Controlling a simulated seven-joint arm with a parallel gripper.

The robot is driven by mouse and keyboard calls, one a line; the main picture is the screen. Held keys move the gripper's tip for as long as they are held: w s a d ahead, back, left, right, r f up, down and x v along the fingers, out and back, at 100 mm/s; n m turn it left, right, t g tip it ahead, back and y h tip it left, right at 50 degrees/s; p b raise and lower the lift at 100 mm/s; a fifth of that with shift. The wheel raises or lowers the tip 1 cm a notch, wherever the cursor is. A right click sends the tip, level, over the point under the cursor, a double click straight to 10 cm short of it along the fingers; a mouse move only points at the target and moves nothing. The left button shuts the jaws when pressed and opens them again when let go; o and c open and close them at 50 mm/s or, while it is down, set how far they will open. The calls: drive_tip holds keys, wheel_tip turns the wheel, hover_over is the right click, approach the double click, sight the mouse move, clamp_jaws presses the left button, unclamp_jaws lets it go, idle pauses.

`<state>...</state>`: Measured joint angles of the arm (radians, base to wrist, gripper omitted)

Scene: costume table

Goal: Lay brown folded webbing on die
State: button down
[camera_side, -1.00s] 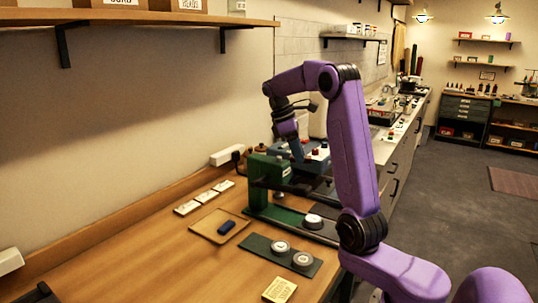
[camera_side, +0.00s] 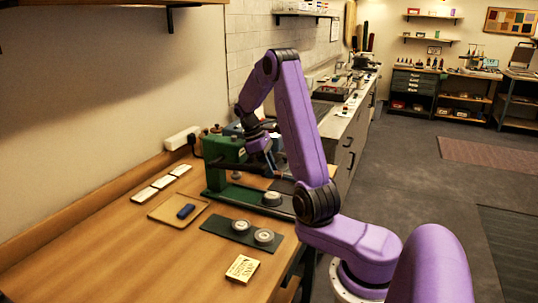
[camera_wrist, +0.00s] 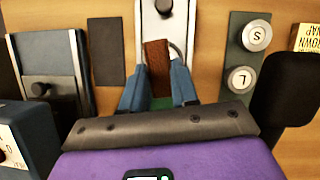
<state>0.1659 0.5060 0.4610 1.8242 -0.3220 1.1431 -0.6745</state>
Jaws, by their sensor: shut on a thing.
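The brown folded webbing (camera_wrist: 157,60) is a short dark brown strip in the wrist view. It lies between the blue fingertips of my gripper (camera_wrist: 158,78), which is shut on it. In the side view my gripper (camera_side: 264,158) points down beside the green press (camera_side: 224,150); the webbing cannot be made out there. A round die (camera_side: 272,198) sits on the press base, and a dark round piece (camera_wrist: 164,6) shows on the pale plate just beyond the webbing in the wrist view. I cannot tell whether the webbing touches anything below.
Two round pieces marked S (camera_wrist: 257,36) and L (camera_wrist: 241,79) sit on a dark green mat (camera_side: 222,227). A labelled card (camera_side: 242,268) lies near the front. A blue-grey device (camera_wrist: 45,65) stands left in the wrist view.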

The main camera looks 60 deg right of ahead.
sight(273, 195)
drive_tip(key=shift+f, duration=3)
drive_tip(key=shift+f, duration=0.55)
drive_tip(key=c, duration=1.1)
unclamp_jaws()
drive_tip(key=shift+c, duration=0.2)
drive_tip(key=shift+r, duration=0.1)
drive_tip(key=shift+v, duration=2.3)
drive_tip(key=v, duration=0.6)
drive_tip(key=shift+w+a+r, duration=0.2)
drive_tip(key=shift+w+r, duration=0.05)
drive_tip(key=shift+w, duration=0.05)
drive_tip(key=shift+s+d+f, duration=0.1)
drive_tip(key=shift+s+d, duration=0.05)
